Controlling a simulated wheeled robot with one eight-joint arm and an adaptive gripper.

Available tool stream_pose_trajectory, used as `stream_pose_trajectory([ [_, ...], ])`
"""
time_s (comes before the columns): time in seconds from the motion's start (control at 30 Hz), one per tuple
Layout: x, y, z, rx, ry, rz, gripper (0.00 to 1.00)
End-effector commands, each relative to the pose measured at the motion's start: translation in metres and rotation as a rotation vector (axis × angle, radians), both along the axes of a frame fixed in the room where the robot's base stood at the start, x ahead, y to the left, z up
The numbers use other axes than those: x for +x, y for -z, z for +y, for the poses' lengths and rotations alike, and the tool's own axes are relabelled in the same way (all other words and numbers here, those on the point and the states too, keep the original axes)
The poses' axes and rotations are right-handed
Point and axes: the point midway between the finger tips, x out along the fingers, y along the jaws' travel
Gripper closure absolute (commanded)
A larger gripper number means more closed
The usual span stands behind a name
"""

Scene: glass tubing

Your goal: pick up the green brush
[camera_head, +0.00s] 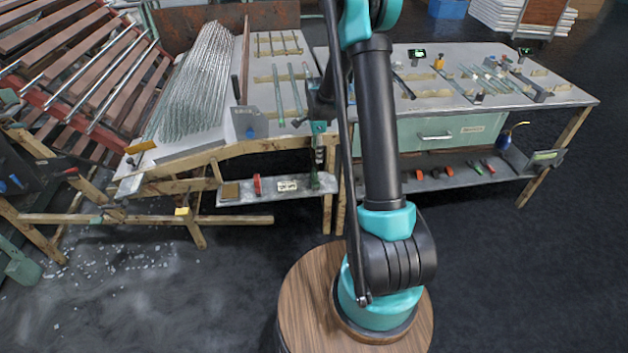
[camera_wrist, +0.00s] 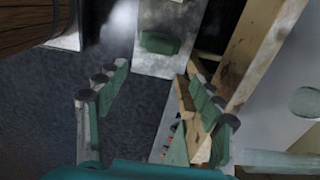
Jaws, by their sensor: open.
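The green brush shows in the wrist view as a small dark green block (camera_wrist: 160,43) lying on a grey shelf (camera_wrist: 152,68). In the head view a dark green shape (camera_head: 314,181) at the right end of the low shelf under the left bench appears to be the brush. My gripper (camera_wrist: 157,68) is open, with its two teal fingers spread wide and nothing between them. The brush lies beyond the fingertips, roughly centred between them, apart from both. In the head view my gripper (camera_head: 318,140) is small, partly behind my arm, just above that shelf end.
A wooden beam (camera_wrist: 262,45) runs close beside the right finger in the wrist view. The low shelf (camera_head: 225,200) also holds a red item (camera_head: 257,184) and a labelled block (camera_head: 287,185). The left bench (camera_head: 195,150) carries glass tubes. Floor in front is open.

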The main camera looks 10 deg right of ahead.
Motion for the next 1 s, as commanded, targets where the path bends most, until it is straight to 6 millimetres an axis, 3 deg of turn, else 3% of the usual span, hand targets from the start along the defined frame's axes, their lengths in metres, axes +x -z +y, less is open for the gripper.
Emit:
stream_pose_trajectory([
  [0.2,0.0,0.039,0.0,0.0,-0.001,0.0,0.33],
  [0.53,0.0,0.062,0.003,0.0,-0.001,0.0,0.33],
  [0.8,-0.001,0.097,0.01,0.0,-0.001,0.0,0.33],
  [1.0,-0.001,0.107,0.01,0.0,-0.001,0.0,0.33],
])
